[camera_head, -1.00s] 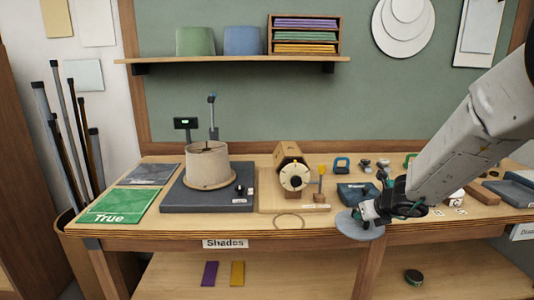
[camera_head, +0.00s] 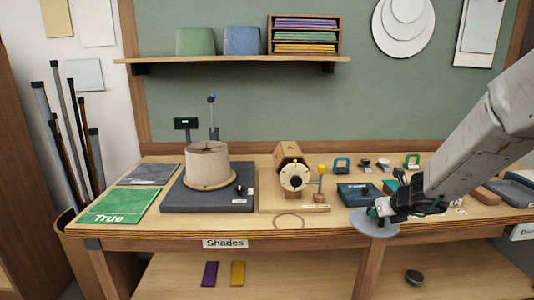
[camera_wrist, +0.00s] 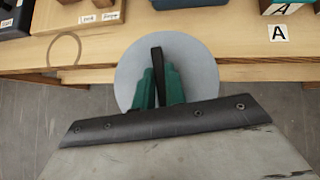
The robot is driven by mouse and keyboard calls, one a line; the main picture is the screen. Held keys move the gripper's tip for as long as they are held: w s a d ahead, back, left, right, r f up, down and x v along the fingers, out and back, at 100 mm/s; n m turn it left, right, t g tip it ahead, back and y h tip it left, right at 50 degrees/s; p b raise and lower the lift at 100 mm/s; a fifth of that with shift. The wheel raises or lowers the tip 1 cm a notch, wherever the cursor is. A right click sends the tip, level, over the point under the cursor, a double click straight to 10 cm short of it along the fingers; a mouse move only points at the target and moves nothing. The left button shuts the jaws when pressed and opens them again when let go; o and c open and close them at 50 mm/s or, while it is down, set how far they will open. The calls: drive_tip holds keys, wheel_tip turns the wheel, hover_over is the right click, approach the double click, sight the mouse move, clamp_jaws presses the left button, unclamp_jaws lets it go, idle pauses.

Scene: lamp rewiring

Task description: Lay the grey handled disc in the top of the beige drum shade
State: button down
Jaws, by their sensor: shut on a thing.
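The grey handled disc (camera_head: 366,226) is at the front edge of the bench, right of the middle in the head view. My gripper (camera_head: 378,212) is shut on its dark handle. In the wrist view the grey disc (camera_wrist: 126,75) lies flat beyond the green fingertips (camera_wrist: 158,85), which hold the upright dark loop. The disc overlaps the bench's front edge; I cannot tell whether it touches the wood. The beige drum shade (camera_head: 208,163) stands on a dark square base (camera_head: 180,200) at the left of the bench. Its top rim faces up, and its inside is mostly hidden.
A wooden round-faced device (camera_head: 294,178) and a small stand with a yellow top (camera_head: 320,184) stand between the shade and my gripper. A thin ring (camera_head: 289,221) lies near the front edge. A blue tray (camera_head: 358,194) is behind the disc. A shelf (camera_head: 230,60) hangs above.

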sight(353, 222)
drive_tip(key=s+d+r+n+y, duration=0.1)
drive_tip(key=s+d+r, duration=0.15)
drive_tip(key=d, duration=0.45)
drive_tip(key=s+d+r, duration=0.2)
drive_tip(key=s+d, duration=0.1)
drive_tip(key=d, duration=0.4)
drive_tip(key=w+a+f, duration=0.2)
drive_tip(key=a, duration=0.5)
drive_tip(key=w+a+f, duration=0.1)
drive_tip(key=w+a, duration=0.1)
drive_tip(key=a, duration=0.5)
drive_tip(key=w+a+f, duration=0.2)
drive_tip(key=a, duration=0.5)
drive_tip(key=shift+w+f, duration=0.15)
drive_tip(key=shift+f, duration=0.15)
